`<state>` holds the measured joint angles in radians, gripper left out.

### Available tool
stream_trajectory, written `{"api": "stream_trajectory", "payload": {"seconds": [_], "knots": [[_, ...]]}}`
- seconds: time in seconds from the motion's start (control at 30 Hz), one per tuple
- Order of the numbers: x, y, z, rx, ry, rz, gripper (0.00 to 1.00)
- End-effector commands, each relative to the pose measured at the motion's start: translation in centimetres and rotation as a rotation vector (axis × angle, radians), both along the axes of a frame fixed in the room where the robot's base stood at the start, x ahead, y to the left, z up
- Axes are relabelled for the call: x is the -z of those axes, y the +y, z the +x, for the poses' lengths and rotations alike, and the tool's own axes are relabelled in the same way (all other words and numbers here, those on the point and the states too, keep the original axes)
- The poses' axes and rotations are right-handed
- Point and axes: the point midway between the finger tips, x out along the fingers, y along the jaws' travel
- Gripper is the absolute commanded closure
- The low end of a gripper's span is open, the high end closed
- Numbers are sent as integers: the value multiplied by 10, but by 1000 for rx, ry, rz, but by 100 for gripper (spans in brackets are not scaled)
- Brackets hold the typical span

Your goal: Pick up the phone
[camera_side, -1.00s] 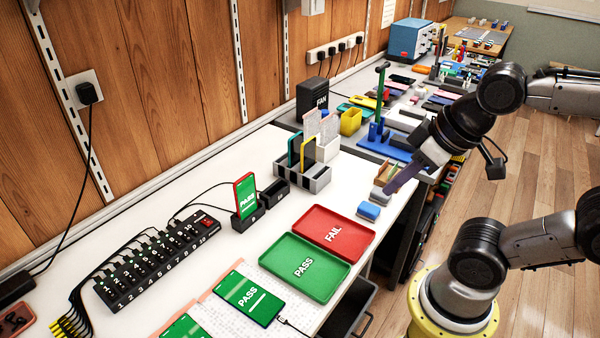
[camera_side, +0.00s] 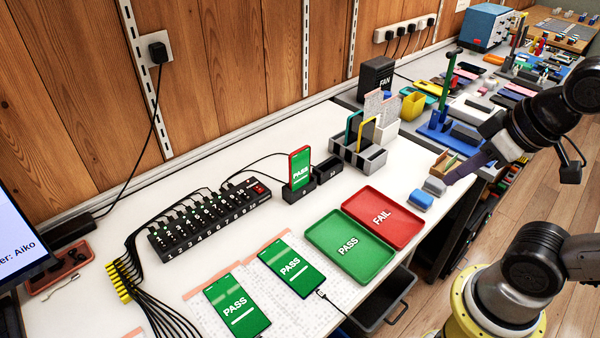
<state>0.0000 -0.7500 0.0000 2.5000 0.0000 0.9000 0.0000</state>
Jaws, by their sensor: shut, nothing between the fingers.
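A red-edged phone (camera_side: 300,172) with a green PASS screen stands upright in a small black dock (camera_side: 299,193). Two dark phones with green PASS screens lie flat on printed sheets: one (camera_side: 291,266) with a cable plugged in, the other (camera_side: 236,306) to its lower left. I cannot tell which phone the task means. My gripper (camera_side: 450,182) is at the right, shut and empty, close to the grey and blue blocks near the bench's right edge. It is well away from all these phones.
A green PASS tray (camera_side: 348,267) and a red FAIL tray (camera_side: 408,234) lie empty between the phones and my gripper. A rack (camera_side: 357,156) holds upright phones behind them. A numbered black hub (camera_side: 172,249) with cables is at left.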

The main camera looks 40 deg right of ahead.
Motion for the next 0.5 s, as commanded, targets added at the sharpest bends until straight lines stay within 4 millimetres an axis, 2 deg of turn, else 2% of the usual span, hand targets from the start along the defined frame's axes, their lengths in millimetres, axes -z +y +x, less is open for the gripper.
{"api": "stream_trajectory", "payload": {"seconds": [0.17,0.43,0.5], "knots": [[0,0,0,0,0,0,100],[0,0,0,0,0,0,51],[0,0,0,0,0,0,50]]}}
